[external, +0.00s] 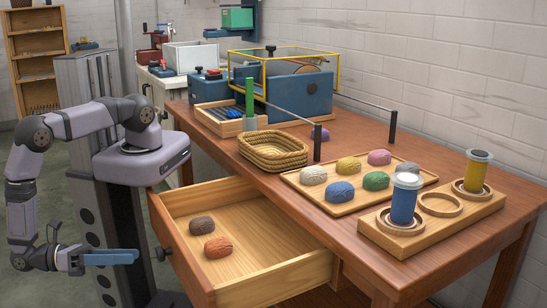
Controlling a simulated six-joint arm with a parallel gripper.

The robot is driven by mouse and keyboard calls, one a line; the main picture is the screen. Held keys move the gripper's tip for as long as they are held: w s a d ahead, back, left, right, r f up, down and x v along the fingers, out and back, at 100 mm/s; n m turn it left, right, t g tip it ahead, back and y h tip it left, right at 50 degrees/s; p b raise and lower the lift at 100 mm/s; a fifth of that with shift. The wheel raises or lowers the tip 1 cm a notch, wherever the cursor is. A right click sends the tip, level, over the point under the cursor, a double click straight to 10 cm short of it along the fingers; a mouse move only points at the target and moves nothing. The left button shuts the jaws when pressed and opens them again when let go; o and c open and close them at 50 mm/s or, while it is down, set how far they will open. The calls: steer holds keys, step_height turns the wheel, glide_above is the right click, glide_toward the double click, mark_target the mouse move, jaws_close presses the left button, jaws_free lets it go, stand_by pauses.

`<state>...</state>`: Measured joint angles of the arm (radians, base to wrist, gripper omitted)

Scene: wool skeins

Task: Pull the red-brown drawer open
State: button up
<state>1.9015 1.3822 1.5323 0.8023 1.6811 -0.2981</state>
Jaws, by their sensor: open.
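The red-brown drawer (262,292) is pulled far out from under the wooden table, and its pale wooden inside shows. A dark round knob (163,254) sits on its front panel. Two wool skeins lie in it: a brown one (202,225) and an orange-brown one (218,247). My gripper (127,257) is at the lower left, in front of the drawer and left of the knob. Its blue fingers point right. It is open and empty, with a visible gap to the knob. The fingers overlap in this view, so the gap between them is hard to see.
On the table (345,235), a tray (335,205) holds several coloured skeins. A woven basket (273,151) stands behind it. A wooden holder (440,228) with a blue and a yellow cylinder stands at the right. Two dark posts carry a thin rod along the table.

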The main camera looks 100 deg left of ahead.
steer(key=n, duration=0.4)
steer(key=r+n, duration=0.1)
steer(key=n, duration=0.3)
steer(key=d+n, duration=0.1)
steer(key=n, duration=0.3)
steer(key=shift+w+r+t, duration=0.15)
steer(key=shift+w+t, duration=0.2)
steer(key=shift+t, duration=0.05)
steer(key=p+x, duration=0.2)
steer(key=x, duration=0.5)
steer(key=shift+w, duration=0.15)
